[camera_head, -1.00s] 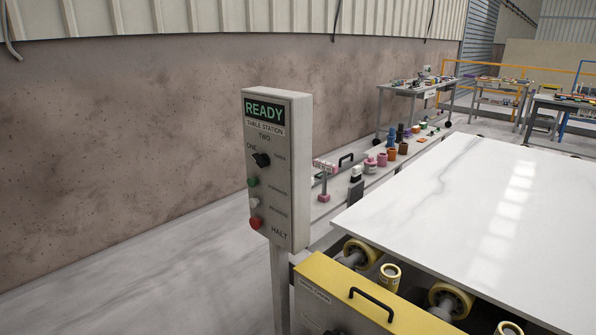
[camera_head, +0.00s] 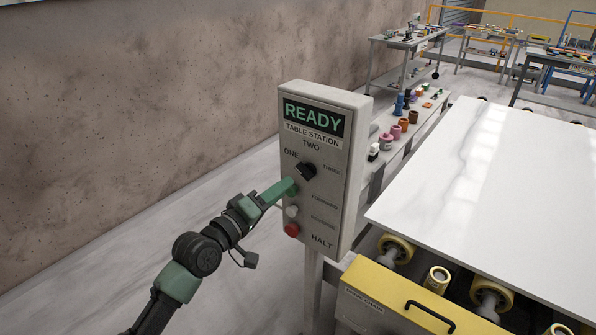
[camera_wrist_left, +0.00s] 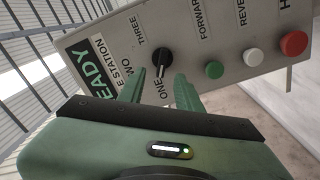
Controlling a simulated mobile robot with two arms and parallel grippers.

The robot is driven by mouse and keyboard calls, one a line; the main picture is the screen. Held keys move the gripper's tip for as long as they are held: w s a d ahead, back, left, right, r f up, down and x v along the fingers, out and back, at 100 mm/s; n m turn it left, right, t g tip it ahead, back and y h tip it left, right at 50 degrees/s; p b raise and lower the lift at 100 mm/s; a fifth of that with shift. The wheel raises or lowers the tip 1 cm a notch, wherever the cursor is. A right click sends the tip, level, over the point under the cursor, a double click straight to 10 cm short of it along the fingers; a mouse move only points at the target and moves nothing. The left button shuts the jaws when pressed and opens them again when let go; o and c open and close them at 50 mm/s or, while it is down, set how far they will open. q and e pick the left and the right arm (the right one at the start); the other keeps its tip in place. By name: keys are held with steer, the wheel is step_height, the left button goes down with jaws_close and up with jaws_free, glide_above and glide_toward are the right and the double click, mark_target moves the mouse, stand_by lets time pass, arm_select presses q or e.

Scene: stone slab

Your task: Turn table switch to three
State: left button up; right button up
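The table switch is a black rotary knob (camera_head: 306,170) on the grey control panel (camera_head: 325,220). The labels ONE, TWO and THREE stand around it. In the left wrist view the knob (camera_wrist_left: 161,63) has a light mark at its lower end, on the side of ONE. My left gripper (camera_head: 288,187) is in front of the panel, just below and left of the knob in the head view. In the wrist view its two green fingers (camera_wrist_left: 160,88) are apart, empty, just short of the knob. My right gripper is not in view.
Below the knob are a green button (camera_wrist_left: 214,69), a white button (camera_head: 291,211) and a red HALT button (camera_head: 292,230). The panel's display reads READY. A white slab (camera_head: 480,190) on yellow rollers lies to the right. The wall (camera_head: 150,120) is behind.

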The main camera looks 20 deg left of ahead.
mark_target(301, 174)
arm_select(q)
steer(key=p+x, duration=0.1)
steer(key=x, duration=0.5)
steer(key=shift+w+a, duration=0.15)
steer(key=shift+w, duration=0.15)
steer(key=shift+w+d+f, duration=0.1)
steer(key=shift+w+d, duration=0.15)
steer(key=shift+w, duration=0.15)
jaws_close()
